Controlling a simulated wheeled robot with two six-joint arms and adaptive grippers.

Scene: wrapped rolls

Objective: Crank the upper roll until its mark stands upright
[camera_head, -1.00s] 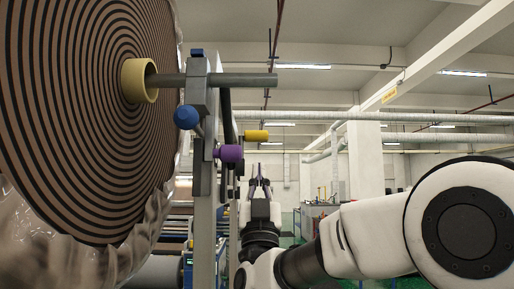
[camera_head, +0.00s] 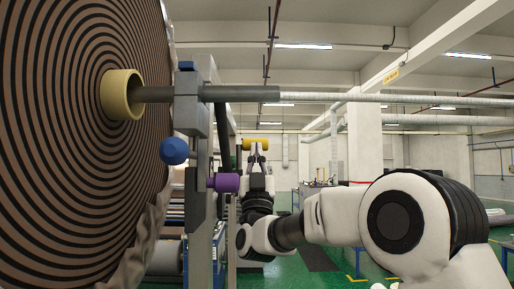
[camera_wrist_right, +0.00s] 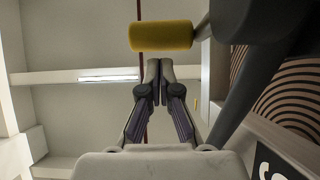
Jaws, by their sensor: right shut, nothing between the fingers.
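The upper roll (camera_head: 60,150) fills the left of the head view, its end face showing brown and black rings. A yellow core (camera_head: 121,94) sits around its grey shaft (camera_head: 240,94). I cannot make out a mark on the face. A yellow handle (camera_head: 256,144) stands right of the grey post. In the right wrist view the yellow handle (camera_wrist_right: 160,37) lies just past my fingertips, on a grey arm. My right gripper (camera_head: 257,164) is shut and empty, pointing up just below the handle; its closed fingers also show in the wrist view (camera_wrist_right: 153,65). My left gripper is out of view.
A grey post (camera_head: 201,220) stands between the roll and my right arm. A blue knob (camera_head: 174,151) and a purple knob (camera_head: 224,183) stick out near it. Other rolls and racks stand behind. Green floor (camera_head: 310,265) is open at the back.

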